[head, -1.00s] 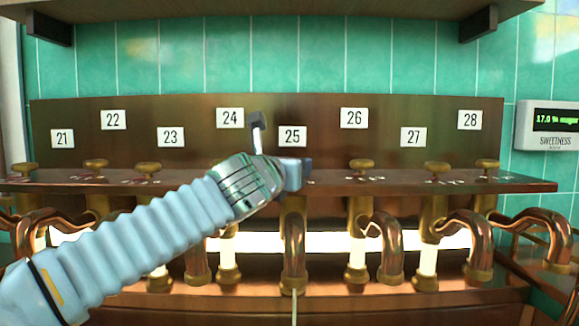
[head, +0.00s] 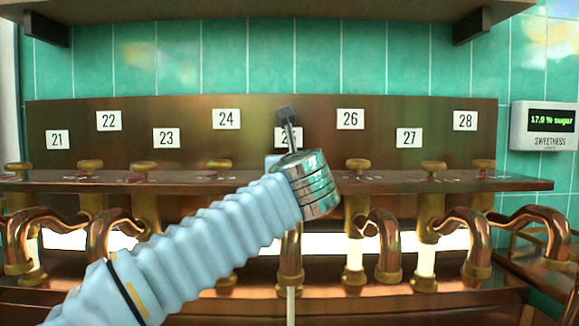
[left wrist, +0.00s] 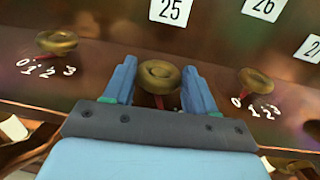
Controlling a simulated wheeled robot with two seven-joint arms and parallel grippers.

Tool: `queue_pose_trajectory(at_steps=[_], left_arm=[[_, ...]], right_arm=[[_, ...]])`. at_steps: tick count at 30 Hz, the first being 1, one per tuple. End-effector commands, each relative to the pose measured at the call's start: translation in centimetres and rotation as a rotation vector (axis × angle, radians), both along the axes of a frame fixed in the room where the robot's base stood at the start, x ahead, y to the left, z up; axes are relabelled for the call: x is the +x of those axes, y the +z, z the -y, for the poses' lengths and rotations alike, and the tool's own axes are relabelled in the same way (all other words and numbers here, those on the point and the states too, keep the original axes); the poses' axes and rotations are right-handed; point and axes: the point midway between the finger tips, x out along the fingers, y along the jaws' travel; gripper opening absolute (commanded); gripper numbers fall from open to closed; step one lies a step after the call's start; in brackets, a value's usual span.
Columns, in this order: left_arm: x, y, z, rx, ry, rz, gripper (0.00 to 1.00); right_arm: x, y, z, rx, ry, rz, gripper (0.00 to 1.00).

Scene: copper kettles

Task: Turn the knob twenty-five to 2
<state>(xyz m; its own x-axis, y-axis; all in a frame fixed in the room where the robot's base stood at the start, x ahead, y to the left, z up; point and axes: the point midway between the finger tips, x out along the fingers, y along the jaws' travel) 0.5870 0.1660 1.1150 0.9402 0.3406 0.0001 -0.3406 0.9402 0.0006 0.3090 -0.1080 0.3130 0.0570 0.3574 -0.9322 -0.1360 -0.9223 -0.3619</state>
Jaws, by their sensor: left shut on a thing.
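Knob twenty-five (left wrist: 160,76), a round brass knob, stands below the label 25 (left wrist: 171,11) in the left wrist view. My left gripper (left wrist: 160,88) is shut on it, with one blue finger on each side. A thin pale stream (head: 291,308) falls from the copper spout (head: 290,262) below. My right gripper is not in view.
Neighbouring brass knobs stand left (left wrist: 57,42) and right (left wrist: 256,82), with red pointers and scales 0 to 3. Copper pipes run below the shelf (head: 450,184). A display (head: 544,125) at the right reads 17.0 % sugar. An upper shelf (head: 280,14) overhangs the back.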

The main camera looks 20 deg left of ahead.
Motion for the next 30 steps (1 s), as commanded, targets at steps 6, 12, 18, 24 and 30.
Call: queue_pose_trajectory(at_steps=[6,12,18,24,30], left_arm=[[0.0,0.0,0.0,-0.001,-0.001,-0.001,0.76],[0.0,0.0,0.0,-0.001,-0.002,-0.001,0.82],[-0.5,-0.1,0.2,-0.001,-0.003,0.000,0.82],[-4.1,-0.2,1.5,-0.002,-0.007,0.002,0.82],[-8.8,-0.2,3.2,-0.001,-0.006,0.001,0.82]], right_arm=[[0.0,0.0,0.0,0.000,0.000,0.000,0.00],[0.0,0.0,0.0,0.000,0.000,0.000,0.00],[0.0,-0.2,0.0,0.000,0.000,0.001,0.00],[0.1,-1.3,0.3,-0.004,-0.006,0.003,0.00],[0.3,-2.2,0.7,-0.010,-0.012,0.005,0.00]])
